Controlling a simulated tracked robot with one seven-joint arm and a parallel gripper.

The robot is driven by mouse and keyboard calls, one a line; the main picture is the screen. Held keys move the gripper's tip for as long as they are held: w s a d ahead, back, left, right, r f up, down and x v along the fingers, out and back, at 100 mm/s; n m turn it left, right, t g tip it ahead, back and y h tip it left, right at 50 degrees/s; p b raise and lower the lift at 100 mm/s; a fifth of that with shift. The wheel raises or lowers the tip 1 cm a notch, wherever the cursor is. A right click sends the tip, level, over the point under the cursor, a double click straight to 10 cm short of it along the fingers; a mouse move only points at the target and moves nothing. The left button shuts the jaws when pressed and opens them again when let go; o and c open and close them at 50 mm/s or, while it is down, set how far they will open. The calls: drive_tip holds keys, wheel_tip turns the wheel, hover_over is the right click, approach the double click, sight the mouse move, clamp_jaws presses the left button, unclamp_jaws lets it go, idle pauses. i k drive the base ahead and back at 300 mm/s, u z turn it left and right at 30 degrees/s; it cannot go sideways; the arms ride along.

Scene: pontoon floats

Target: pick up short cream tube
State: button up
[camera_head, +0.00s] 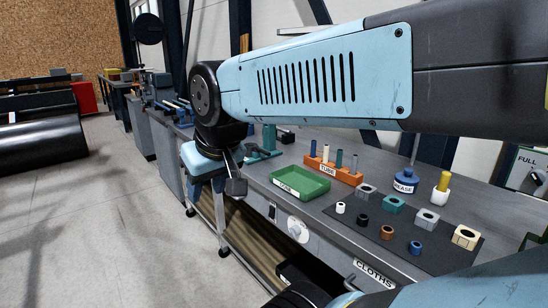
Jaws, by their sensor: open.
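An orange rack (345,177) with a label stands on the workbench, holding several upright tubes. One of them is a cream tube (326,153), second from the left, with its lower end hidden in the rack. A small white cylinder (340,207) stands apart on the dark mat; I cannot tell if it is a tube. My gripper (236,182) is open, hanging near the bench's front edge. In the picture it is left of the rack and apart from the cream tube, with nothing visible between its fingers.
A green labelled tray (300,183) lies between my gripper and the rack. The dark mat (400,222) holds several small cylinders and holed blocks. My arm crosses above the bench.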

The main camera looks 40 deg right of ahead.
sight(327, 148)
drive_tip(key=u, duration=0.35)
drive_tip(key=i, duration=2.85)
drive_tip(key=z, duration=2.05)
drive_tip(key=i, duration=0.25)
drive_tip(key=z, duration=2.45)
